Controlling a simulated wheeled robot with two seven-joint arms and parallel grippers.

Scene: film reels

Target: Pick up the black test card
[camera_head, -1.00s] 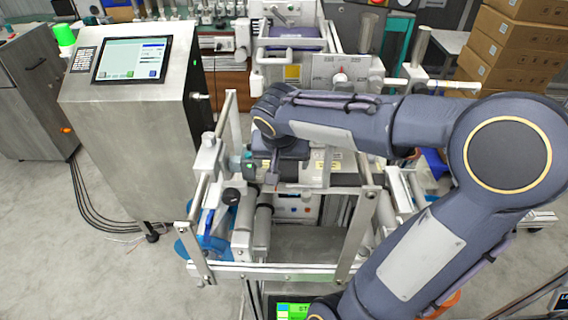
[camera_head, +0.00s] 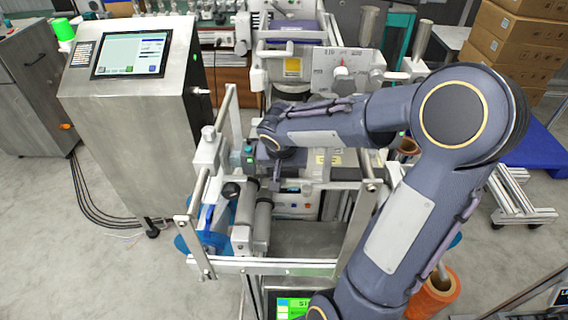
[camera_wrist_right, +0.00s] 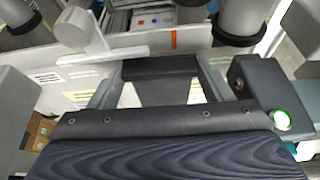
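My right gripper (camera_head: 277,165) is over the middle of the machine frame, small and partly hidden by its own wrist in the head view. In the right wrist view its two grey fingers (camera_wrist_right: 160,88) stand apart. A dark, flat piece (camera_wrist_right: 160,67) shows between them, with pale gaps at both sides. It may be the black test card, but I cannot tell for sure, and I see no grip on it. I cannot make out the card in the head view. My left gripper is not in view.
A steel console (camera_head: 130,130) with a screen stands at the left. The machine's metal frame (camera_head: 265,267) and rollers (camera_head: 262,222) surround the gripper closely. A green-lit button (camera_wrist_right: 280,120) on a dark box is right of the fingers. Cardboard boxes (camera_head: 515,45) are at the back right.

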